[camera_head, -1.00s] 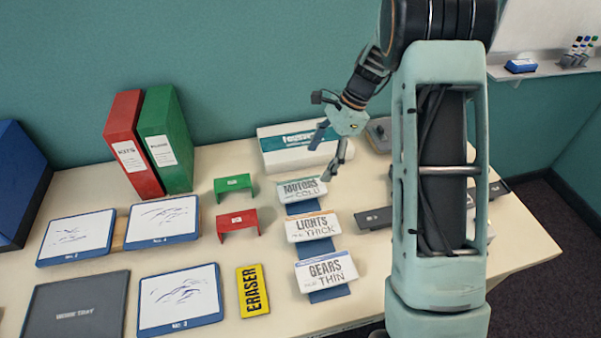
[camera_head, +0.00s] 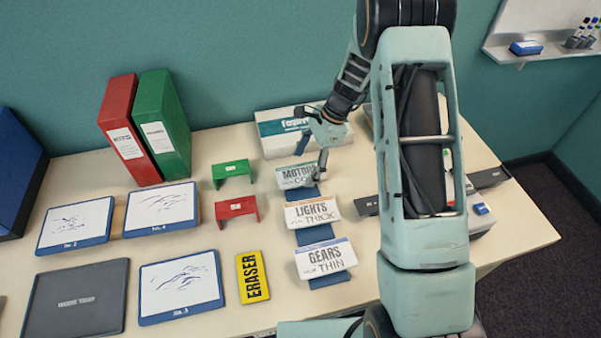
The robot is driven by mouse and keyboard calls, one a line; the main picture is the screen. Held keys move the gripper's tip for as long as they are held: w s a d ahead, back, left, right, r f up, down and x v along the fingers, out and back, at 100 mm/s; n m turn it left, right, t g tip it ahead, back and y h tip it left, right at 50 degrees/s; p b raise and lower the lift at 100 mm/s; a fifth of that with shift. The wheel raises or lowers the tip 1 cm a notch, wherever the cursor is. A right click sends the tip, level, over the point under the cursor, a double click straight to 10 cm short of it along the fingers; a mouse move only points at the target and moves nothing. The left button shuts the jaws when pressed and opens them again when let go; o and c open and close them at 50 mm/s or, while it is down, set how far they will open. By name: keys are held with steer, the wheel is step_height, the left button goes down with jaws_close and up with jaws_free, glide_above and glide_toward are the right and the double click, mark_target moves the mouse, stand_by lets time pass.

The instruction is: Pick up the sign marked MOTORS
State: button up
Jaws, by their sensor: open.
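The MOTORS sign (camera_head: 292,174) is a white tent-like card with dark lettering. It stands at the back of a column of three signs on a blue strip (camera_head: 314,234). The LIGHTS sign (camera_head: 311,212) and the GEARS sign (camera_head: 325,260) stand in front of it. My gripper (camera_head: 311,164) is open at the right end of the MOTORS sign and hides part of its lettering. One finger reaches down by the sign's right edge. I cannot tell whether it touches the sign.
A white and teal box (camera_head: 272,143) stands just behind the MOTORS sign. Green (camera_head: 231,171) and red (camera_head: 237,208) small stands sit to its left. A yellow ERASER sign (camera_head: 252,277) lies at front. Red (camera_head: 124,140) and green (camera_head: 162,130) binders stand at back left.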

steer(key=shift+a+f, duration=0.15)
steer(key=shift+f, duration=0.3)
steer(key=c, duration=1.2)
steer(key=shift+r, duration=0.1)
steer(key=shift+c, duration=0.2)
